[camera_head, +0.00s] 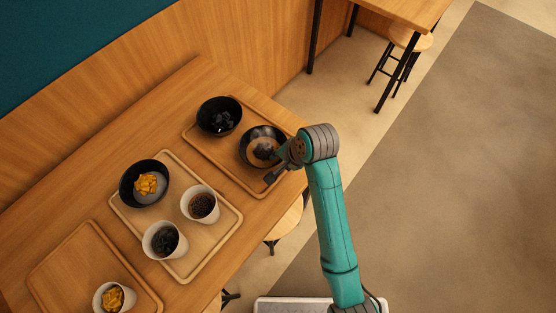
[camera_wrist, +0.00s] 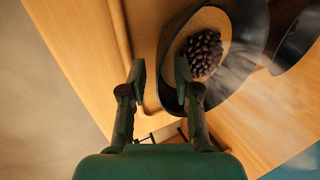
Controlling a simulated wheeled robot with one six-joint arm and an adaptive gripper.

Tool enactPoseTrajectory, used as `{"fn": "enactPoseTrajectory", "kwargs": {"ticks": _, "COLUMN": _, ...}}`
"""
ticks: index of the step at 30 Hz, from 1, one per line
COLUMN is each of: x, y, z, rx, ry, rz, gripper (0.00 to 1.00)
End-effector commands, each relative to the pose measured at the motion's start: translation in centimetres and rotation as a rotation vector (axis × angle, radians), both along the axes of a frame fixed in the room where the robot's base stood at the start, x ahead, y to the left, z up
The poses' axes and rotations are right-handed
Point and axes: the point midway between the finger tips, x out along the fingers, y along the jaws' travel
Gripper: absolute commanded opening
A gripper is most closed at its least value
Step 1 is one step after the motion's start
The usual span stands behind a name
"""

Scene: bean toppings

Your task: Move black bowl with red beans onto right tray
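The black bowl with dark red-brown beans (camera_head: 252,139) sits at the right part of the right tray (camera_head: 214,152) in the head view. It fills the upper middle of the wrist view (camera_wrist: 240,75), with the beans on a tan layer. My gripper (camera_head: 273,168) is at the bowl's right front side. In the wrist view the fingers (camera_wrist: 160,75) stand apart, with the bowl's near rim between them. The right finger overlaps the bowl and the left finger is outside it. A gap shows beside the rim; contact is not clear.
A black bowl with black cubes (camera_head: 219,117) stands behind on the right tray. The middle tray (camera_head: 206,255) holds a black bowl with yellow pieces (camera_head: 130,190) and two white cups (camera_head: 152,245) (camera_head: 189,207). The left tray (camera_head: 65,265) holds a white cup with yellow pieces (camera_head: 100,298).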

Motion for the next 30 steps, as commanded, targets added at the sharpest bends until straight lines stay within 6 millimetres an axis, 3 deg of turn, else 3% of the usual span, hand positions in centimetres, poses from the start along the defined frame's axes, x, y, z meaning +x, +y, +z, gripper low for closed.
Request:
{"fn": "enactPoseTrajectory", "kwargs": {"ticks": 6, "x": -1.1, "y": -1.5, "z": 4.2, "rx": 0.001, "ry": -0.005, "rz": -0.002, "gripper": 0.31}}
{"fn": "enactPoseTrajectory", "kwargs": {"ticks": 15, "x": -2.2, "y": -2.9, "z": 7.9, "rx": 0.001, "ry": -0.003, "rz": -0.001, "gripper": 0.31}}
{"fn": "enactPoseTrajectory", "kwargs": {"ticks": 26, "x": -2.5, "y": -3.1, "z": 8.4, "rx": -0.001, "ry": -0.001, "rz": 0.0, "gripper": 0.31}}
{"fn": "enactPoseTrajectory", "kwargs": {"ticks": 30, "x": -2.9, "y": -3.5, "z": 7.2, "rx": 0.001, "ry": -0.019, "rz": 0.0, "gripper": 0.31}}
